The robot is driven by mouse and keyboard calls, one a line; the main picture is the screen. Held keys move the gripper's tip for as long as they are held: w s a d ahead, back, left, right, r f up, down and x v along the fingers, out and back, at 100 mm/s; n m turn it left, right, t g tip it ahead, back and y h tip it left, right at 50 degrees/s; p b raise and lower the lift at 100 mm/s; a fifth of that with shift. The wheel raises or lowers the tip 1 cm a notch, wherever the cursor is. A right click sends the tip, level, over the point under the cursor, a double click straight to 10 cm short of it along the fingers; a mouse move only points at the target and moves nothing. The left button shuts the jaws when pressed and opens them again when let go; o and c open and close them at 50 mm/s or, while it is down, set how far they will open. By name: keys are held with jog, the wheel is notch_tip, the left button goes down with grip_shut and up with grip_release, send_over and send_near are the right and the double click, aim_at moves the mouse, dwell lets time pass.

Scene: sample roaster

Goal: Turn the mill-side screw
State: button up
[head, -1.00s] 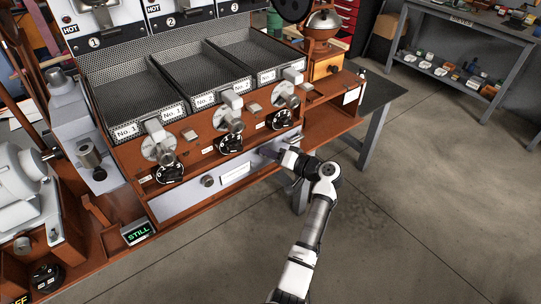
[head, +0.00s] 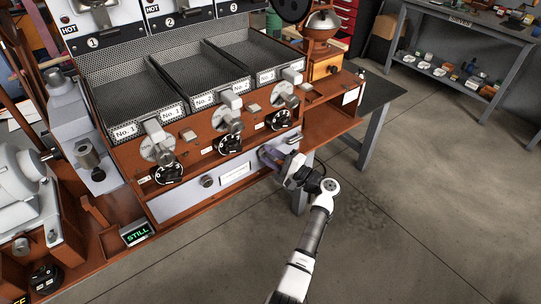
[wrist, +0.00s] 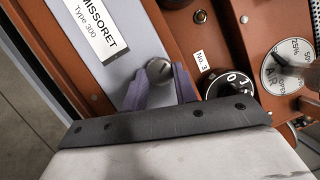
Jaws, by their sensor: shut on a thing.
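The mill-side screw (wrist: 159,71) is a round slotted metal head on the grey front panel (wrist: 128,60), right of the nameplate's label in the head view. My gripper (wrist: 161,90) has purple fingers shut on it, one on each side of the head, in the wrist view. The slot in the head shows as a dark line. In the head view my gripper (head: 270,157) is at the right end of the panel and hides the screw.
The other panel screw (head: 207,181) is at the left of the nameplate (head: 234,174). The No. 3 black dial (wrist: 232,88) and a round lever plate (wrist: 286,70) sit close beside my fingers. The mill (head: 323,45) stands at the back right. Open floor lies to the right.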

jog(key=m+t, duration=0.1)
jog(key=m, duration=0.2)
jog(key=m+t+p, duration=0.1)
jog(key=m, duration=0.2)
jog(key=shift+s+a+f+m+t, duration=0.1)
jog(key=shift+a+f+m+t, duration=0.05)
jog(key=shift+m+t, duration=0.25)
dwell(0.3)
jog(key=o, duration=1)
jog(key=shift+c, duration=0.2)
jog(key=shift+s+d+f, duration=0.25)
jog(key=shift+s+d, duration=0.05)
jog(key=shift+d, duration=0.1)
jog(key=b+v, duration=0.3)
jog(key=v, duration=0.9)
jog(key=shift+s+d+b, duration=0.25)
jog(key=shift+s+b, duration=0.05)
